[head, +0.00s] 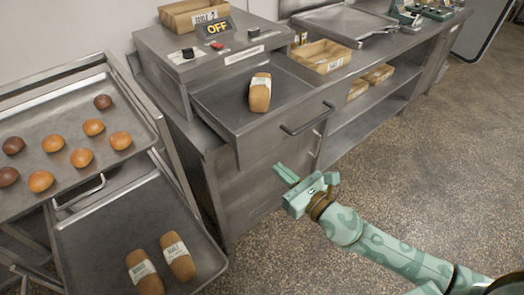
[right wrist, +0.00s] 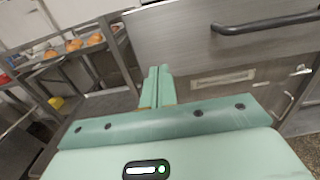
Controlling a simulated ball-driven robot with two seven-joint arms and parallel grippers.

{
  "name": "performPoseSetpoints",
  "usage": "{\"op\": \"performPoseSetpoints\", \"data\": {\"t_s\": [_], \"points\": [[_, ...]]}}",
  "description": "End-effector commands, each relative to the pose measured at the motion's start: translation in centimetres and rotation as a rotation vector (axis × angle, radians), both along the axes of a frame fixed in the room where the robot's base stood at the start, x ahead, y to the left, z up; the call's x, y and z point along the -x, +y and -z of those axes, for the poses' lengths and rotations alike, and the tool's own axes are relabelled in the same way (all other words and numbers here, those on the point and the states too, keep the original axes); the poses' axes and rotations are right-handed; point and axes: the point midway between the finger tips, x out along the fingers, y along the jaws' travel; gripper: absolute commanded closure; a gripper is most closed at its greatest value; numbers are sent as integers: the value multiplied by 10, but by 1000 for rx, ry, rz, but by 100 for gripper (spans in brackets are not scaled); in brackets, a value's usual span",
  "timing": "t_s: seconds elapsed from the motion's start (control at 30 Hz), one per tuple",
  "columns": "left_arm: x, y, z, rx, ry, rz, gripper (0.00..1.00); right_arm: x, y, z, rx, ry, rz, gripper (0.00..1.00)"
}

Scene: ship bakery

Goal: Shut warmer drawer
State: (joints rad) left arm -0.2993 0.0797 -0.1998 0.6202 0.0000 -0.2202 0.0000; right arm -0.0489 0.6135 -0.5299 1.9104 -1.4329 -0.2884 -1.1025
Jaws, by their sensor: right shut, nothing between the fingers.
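The warmer drawer (head: 215,101) is pulled out of the grey warmer (head: 160,45) on the counter, with one wrapped loaf (head: 260,95) lying in it. Its dark bar handle (head: 308,120) is on the front panel. In the right wrist view the drawer front (right wrist: 180,40) and handle (right wrist: 265,23) fill the upper part. My right gripper (head: 282,175) is shut and empty, below and in front of the drawer front, apart from the handle. Its fingertips also show in the right wrist view (right wrist: 158,72). My left gripper is not in view.
A rack at the left holds a tray of buns (head: 60,125) and a lower tray with two wrapped loaves (head: 90,235). A sign reading OFF (head: 215,28) stands on the warmer. A wooden crate (head: 322,57) sits on the counter. The floor at right is clear.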

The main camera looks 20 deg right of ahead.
Motion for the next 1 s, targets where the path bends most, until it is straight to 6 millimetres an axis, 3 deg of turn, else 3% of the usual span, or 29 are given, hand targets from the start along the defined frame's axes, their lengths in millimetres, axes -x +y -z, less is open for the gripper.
{"op": "performPoseSetpoints", "data": {"t_s": [0.2, 0.4, 1.0], "points": [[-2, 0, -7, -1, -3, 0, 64, -43, 18, -2, -2, -1, 1, 100], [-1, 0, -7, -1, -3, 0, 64, -67, 28, 0, -3, 1, 1, 100], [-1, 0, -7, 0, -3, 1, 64, -75, 31, 1, -2, 3, 1, 100]]}}
